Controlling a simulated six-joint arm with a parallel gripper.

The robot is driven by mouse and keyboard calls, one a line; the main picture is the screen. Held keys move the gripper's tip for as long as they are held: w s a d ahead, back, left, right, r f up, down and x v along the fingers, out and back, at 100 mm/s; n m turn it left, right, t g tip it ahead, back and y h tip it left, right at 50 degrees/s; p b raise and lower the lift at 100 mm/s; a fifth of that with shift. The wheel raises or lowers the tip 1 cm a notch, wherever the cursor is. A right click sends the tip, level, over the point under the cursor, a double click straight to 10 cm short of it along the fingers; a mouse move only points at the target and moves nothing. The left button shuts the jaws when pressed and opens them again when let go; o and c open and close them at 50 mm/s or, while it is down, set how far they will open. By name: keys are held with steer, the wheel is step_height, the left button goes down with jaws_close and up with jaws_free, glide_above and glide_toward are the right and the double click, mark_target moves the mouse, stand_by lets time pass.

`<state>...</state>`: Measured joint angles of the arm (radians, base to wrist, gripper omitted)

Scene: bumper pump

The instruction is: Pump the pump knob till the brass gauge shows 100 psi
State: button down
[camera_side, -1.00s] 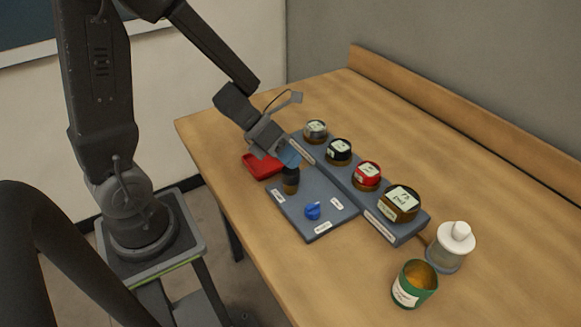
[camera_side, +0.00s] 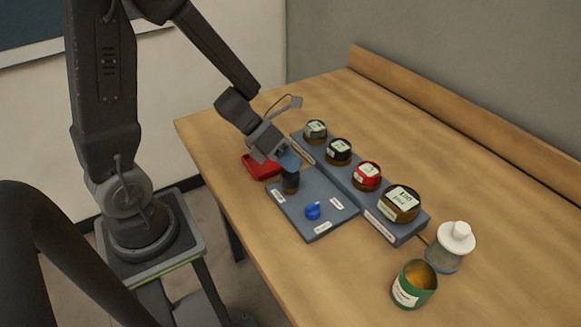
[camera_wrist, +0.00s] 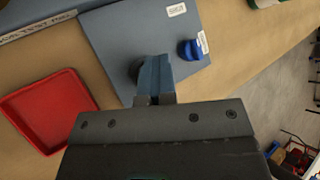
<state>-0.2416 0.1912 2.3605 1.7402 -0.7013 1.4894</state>
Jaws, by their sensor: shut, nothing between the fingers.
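The dark pump knob (camera_side: 291,184) stands at the far left of the blue-grey panel (camera_side: 325,226). My gripper (camera_side: 290,162) is shut and empty, with its blue fingertips on or just above the knob's top. In the wrist view the shut fingers (camera_wrist: 154,78) hide most of the knob, whose dark edge (camera_wrist: 134,70) shows beside them. The brass gauge (camera_side: 402,203) is the largest and nearest on the raised rail, and its white face appears to read 100 psi.
A blue turn knob (camera_side: 312,211) sits on the same panel. Black (camera_side: 339,151), red (camera_side: 367,176) and grey (camera_side: 315,131) gauges line the rail. A red tray (camera_side: 262,167) lies behind. A green can (camera_side: 414,284) and a white-topped jar (camera_side: 456,246) stand at right.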

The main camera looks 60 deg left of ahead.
steer(key=shift+s, duration=0.1)
steer(key=shift+r, duration=1.4)
steer(key=shift+r, duration=2.55)
